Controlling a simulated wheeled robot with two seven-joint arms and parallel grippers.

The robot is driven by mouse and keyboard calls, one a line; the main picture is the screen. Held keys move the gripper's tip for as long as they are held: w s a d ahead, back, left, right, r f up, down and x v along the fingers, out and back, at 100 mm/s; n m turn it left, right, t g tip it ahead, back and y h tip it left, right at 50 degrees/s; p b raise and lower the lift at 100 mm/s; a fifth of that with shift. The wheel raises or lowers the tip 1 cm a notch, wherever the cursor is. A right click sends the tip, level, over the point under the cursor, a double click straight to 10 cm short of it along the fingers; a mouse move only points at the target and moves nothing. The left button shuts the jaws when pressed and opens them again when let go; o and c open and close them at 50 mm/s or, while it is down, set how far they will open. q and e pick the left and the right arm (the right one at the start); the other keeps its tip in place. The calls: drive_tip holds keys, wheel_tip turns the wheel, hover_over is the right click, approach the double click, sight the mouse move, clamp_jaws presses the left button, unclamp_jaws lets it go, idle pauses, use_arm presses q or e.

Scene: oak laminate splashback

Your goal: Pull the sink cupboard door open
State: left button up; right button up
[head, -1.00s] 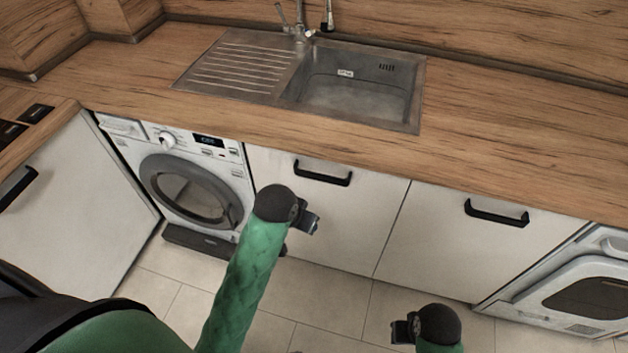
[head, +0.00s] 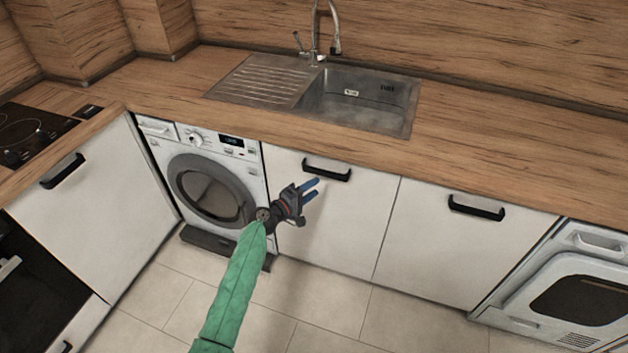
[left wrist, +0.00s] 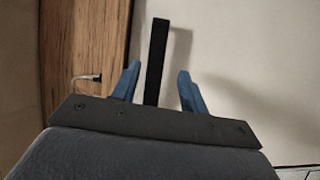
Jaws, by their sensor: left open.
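The sink cupboard door (head: 335,220) is a white panel under the sink, and it is closed. Its black bar handle (head: 327,169) sits near the top edge. My left gripper (head: 313,190) is open, its blue fingers a little below the handle in the head view. In the left wrist view the handle (left wrist: 157,60) stands upright in the picture, between and beyond the two blue fingertips (left wrist: 158,72). The fingers do not appear closed on it. My right gripper is not in view.
A washing machine (head: 208,185) stands left of the door. Another white door (head: 440,245) with a black handle (head: 476,207) and a white appliance (head: 560,285) stand to the right. The wooden worktop (head: 480,150) overhangs above. The tiled floor (head: 330,310) in front is clear.

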sight(323, 174)
use_arm(q)
drive_tip(key=shift+n+t+y, duration=0.3)
drive_tip(key=shift+n+t, duration=0.3)
drive_tip(key=shift+n, duration=0.2)
drive_tip(key=x, duration=0.2)
drive_tip(key=a+p+x, duration=0.1)
drive_tip(key=x, duration=0.2)
drive_tip(key=w+p+x, duration=0.1)
drive_tip(key=x, duration=0.2)
drive_tip(key=shift+w+a+r, duration=0.1)
drive_tip(key=shift+a+r, duration=0.05)
drive_tip(key=shift+a, duration=0.1)
drive_tip(key=shift+w+d, duration=0.15)
drive_tip(key=shift+w, duration=0.05)
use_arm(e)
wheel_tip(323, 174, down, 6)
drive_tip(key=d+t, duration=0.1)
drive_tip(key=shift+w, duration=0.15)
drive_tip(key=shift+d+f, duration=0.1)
use_arm(q)
clamp_jaws()
